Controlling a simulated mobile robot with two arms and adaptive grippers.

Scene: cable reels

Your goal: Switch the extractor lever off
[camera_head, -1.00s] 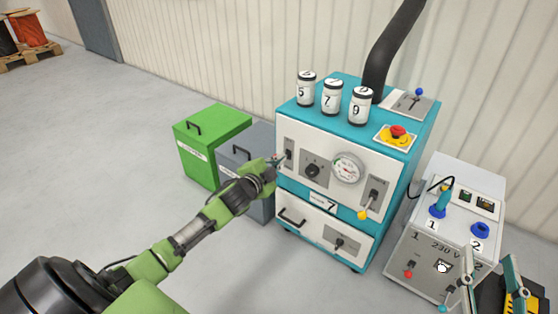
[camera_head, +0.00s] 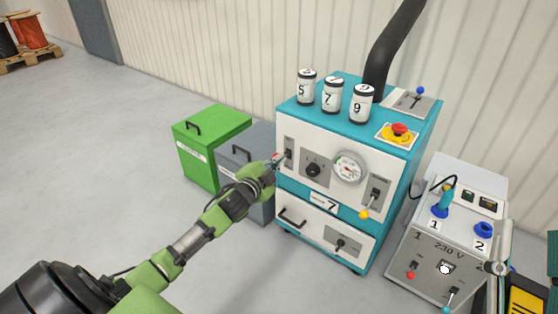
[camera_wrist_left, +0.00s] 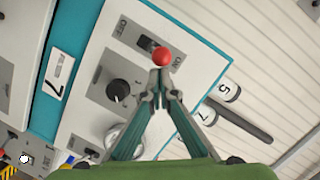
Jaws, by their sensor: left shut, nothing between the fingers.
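A lever with a red ball knob (camera_wrist_left: 162,57) stands on a grey OFF/ON switch plate at the upper left of the cabinet front (camera_head: 289,150). In the left wrist view the ball sits nearer the ON label (camera_wrist_left: 177,62) than the OFF label (camera_wrist_left: 122,28). My left gripper (camera_wrist_left: 160,80) is shut and empty, its fingertips right by the red ball; I cannot tell whether they touch it. In the head view the left gripper (camera_head: 277,161) is at the cabinet's left front. No name for the lever is readable. Part of my right gripper (camera_head: 500,262) shows at the lower right.
The cabinet also has a dial knob (camera_head: 313,169), a gauge (camera_head: 348,167), a yellow-ball lever (camera_head: 364,214), a blue-ball lever (camera_head: 420,91) and a red emergency button (camera_head: 399,129). Green (camera_head: 205,150) and grey bins (camera_head: 240,155) stand left. A 230 V box (camera_head: 440,240) stands right.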

